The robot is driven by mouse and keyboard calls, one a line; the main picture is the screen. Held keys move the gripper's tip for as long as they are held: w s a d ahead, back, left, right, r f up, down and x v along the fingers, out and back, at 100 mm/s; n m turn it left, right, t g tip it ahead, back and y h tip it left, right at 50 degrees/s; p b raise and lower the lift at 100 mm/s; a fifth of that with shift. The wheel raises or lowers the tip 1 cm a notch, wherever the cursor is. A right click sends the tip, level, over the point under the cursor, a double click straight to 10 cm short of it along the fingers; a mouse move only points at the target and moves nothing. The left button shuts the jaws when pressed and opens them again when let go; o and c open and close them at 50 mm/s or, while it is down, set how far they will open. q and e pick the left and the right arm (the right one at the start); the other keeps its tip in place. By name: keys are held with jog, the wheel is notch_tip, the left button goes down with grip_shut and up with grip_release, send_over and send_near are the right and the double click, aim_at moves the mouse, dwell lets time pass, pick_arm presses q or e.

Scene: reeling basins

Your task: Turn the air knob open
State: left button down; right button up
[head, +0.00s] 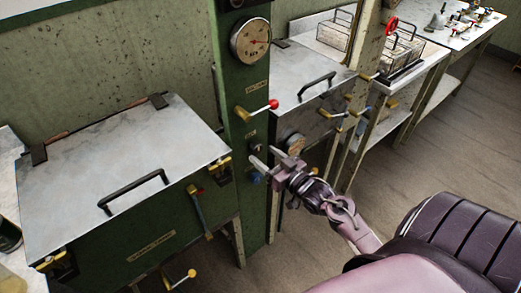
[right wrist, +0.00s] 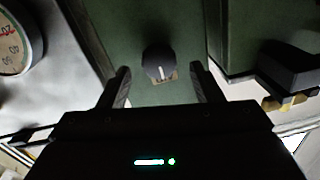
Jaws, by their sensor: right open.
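A dark round knob (right wrist: 160,64) with a white pointer line sits on the green panel in the right wrist view, the line running nearly up and down there. In the head view a small dark knob (head: 256,148) shows on the green column, with a blue knob (head: 255,178) below it. My right gripper (head: 264,158) is open in front of the column, close to these knobs. In the right wrist view its fingers (right wrist: 161,84) stand on either side of the dark knob, and I see no contact. The small labels are unreadable. My left gripper is out of view.
The green column (head: 238,95) carries a round gauge (head: 250,41) and a red-tipped lever (head: 258,110) above the knobs. A lidded basin (head: 120,150) stands left, another (head: 300,72) right. Brass-ended handles (head: 340,118) stick out right of my gripper. The floor (head: 440,130) is clear.

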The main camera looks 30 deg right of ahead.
aim_at(255, 147)
jog(key=shift+w, duration=1.15)
jog(key=shift+w+a, duration=0.15)
jog(key=shift+w, duration=0.05)
jog(key=shift+f, duration=0.1)
jog(key=c, duration=1)
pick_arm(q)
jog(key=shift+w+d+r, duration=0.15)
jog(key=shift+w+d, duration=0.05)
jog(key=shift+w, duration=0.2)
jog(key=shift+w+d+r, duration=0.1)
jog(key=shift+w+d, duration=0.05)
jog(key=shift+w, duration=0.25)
